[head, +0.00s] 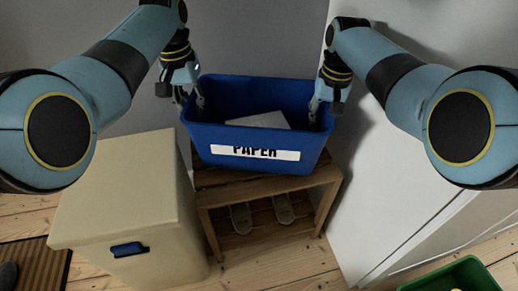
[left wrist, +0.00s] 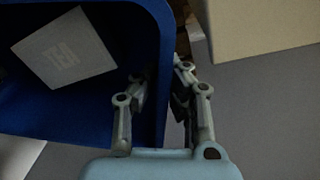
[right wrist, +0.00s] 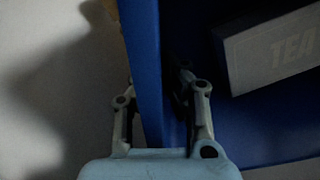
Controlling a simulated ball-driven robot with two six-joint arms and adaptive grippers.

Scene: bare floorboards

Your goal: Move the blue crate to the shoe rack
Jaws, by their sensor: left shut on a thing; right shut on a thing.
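The blue crate (head: 256,161) with a white "PAPER" label is at the middle of the head view, over the wooden shoe rack (head: 272,187). I cannot tell whether its base touches the rack top. A pale box marked "TEA" (left wrist: 64,49) lies inside; it also shows in the right wrist view (right wrist: 272,50). My left gripper (head: 200,100) is shut on the crate's left wall, with one finger inside and one outside. My right gripper (head: 318,101) is shut on the right wall the same way. The crate looks roughly level.
A cream storage box (head: 125,190) with a lid stands close to the rack's left. A white cabinet (head: 395,190) stands close on the right. Shoes (head: 241,218) sit on the rack's lower shelf. A green crate (head: 455,277) is at the bottom right, a striped mat (head: 35,262) at bottom left.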

